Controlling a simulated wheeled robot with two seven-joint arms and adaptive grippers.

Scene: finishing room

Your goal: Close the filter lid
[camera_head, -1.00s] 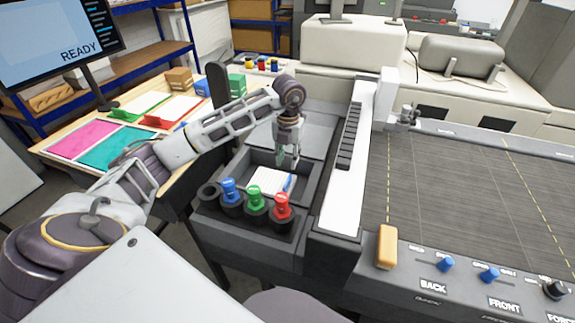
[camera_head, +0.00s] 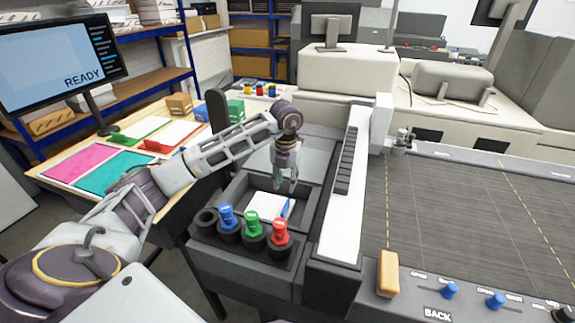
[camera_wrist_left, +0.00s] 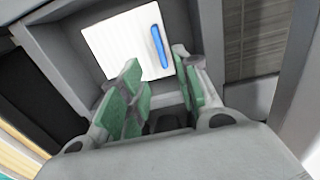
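My left gripper (camera_head: 285,185) points down over an open grey tray (camera_head: 238,187) beside the long table. In the left wrist view the gripper (camera_wrist_left: 156,62) has its green-padded fingers apart with nothing between them. A white pad (camera_head: 265,205) with a blue strip (camera_head: 287,207) lies in the tray, below the fingertips. The same pad (camera_wrist_left: 110,45) and blue strip (camera_wrist_left: 158,46) show in the left wrist view. A flat grey panel (camera_head: 313,160) lies behind the tray; I cannot tell whether it is the filter lid. My right gripper is not in view.
Blue (camera_head: 227,217), green (camera_head: 252,225) and red (camera_head: 280,232) capped bottles stand in a black holder in front of the tray. A white rail (camera_head: 345,215) runs along its right, beside the wide table (camera_head: 460,220). A wooden bench (camera_head: 60,195) is at left.

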